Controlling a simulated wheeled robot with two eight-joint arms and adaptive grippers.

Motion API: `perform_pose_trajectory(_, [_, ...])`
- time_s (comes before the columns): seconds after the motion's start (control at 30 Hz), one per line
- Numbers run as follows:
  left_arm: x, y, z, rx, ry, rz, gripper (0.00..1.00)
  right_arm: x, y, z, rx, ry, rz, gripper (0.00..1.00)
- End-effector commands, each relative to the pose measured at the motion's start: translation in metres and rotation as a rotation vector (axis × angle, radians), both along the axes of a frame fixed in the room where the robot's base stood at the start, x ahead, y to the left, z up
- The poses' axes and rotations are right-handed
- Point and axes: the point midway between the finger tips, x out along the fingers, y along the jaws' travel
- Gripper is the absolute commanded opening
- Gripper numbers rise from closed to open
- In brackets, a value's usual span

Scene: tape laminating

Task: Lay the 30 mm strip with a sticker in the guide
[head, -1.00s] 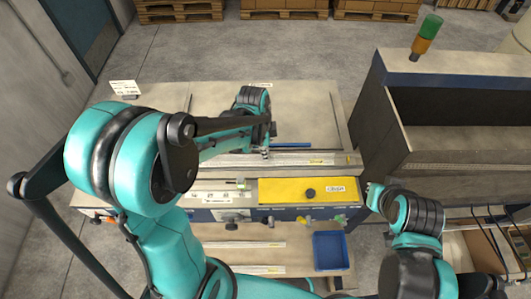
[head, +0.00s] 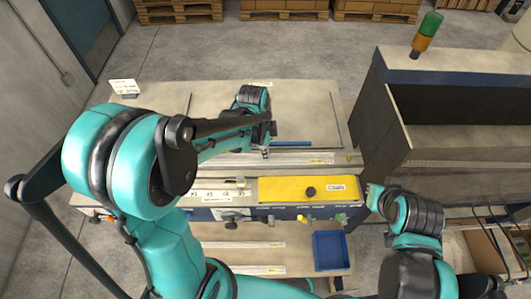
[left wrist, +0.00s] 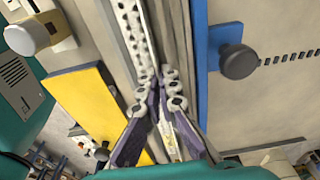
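A pale strip with a small yellowish sticker (head: 318,158) lies lengthwise along the guide at the table's front in the head view. My left gripper (head: 266,152) is low over the guide, at the left part of this strip. In the left wrist view its purple fingers with white pads (left wrist: 159,82) come close together. A pale strip with sticker marks (left wrist: 170,142) shows between them, and they look shut on it. How firmly it is seated is hidden. My right gripper (head: 374,197) is off the table's right side; its fingers are too small to read.
A yellow plate (head: 285,190) and a scale (head: 213,195) are along the front; a blue bar (head: 292,144) lies behind the guide. Further strips (head: 240,245) and a blue bin (head: 330,251) are on the lower shelf. A tall cabinet (head: 440,110) stands right.

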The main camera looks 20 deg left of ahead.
Motion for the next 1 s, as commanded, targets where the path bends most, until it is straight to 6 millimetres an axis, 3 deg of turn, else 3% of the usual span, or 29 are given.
perform_pose_trajectory(0.07, [-0.0039,-0.0004,-0.0049,0.000,0.007,-0.002,0.04,0.0000,0.0000,-0.0021,0.000,0.000,0.000,0.00])
perform_pose_trajectory(0.17, [-0.0039,-0.0004,-0.0050,0.001,0.007,-0.002,0.29,0.0001,0.0000,-0.0022,0.000,0.000,0.000,0.00])
perform_pose_trajectory(1.0, [-0.0015,0.0003,0.0022,0.002,0.002,0.000,0.29,0.0000,0.0000,0.0027,0.000,0.000,0.000,0.00])
